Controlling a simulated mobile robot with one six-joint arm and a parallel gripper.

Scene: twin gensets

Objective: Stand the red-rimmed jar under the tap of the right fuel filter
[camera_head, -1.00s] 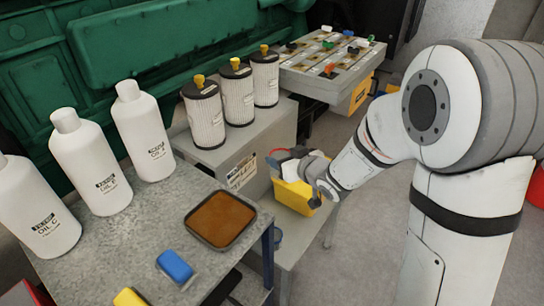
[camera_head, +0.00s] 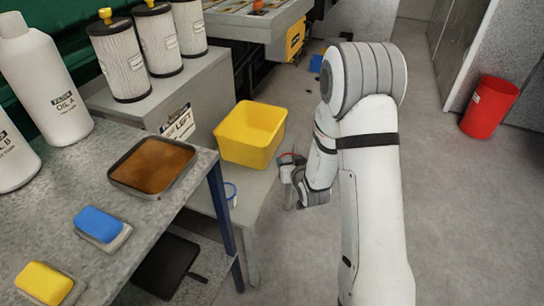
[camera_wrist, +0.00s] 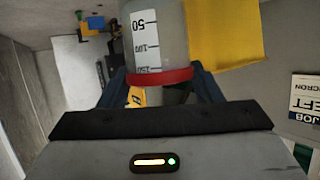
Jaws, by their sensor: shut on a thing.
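My gripper (camera_wrist: 160,84) is shut on the red-rimmed jar (camera_wrist: 158,38), with its dark fingers on either side near the red rim. The jar is greyish, with a white scale strip, and it appears upside down in the wrist view. In the head view my gripper (camera_head: 290,170) hangs low, just right of the yellow bin, clear of the grey stand. Only a little of the jar's red rim (camera_head: 288,155) shows there; the arm hides most of the jar. I cannot make out the right fuel filter or its tap in either view.
A yellow bin (camera_head: 248,135) stands on a low grey stand beside a sign ending in LEFT (camera_head: 178,128). A blue-rimmed vessel (camera_head: 231,193) is partly hidden below. The workbench holds a brown tray (camera_head: 152,165) and bottles. Open floor lies right, with a red bin (camera_head: 489,107).

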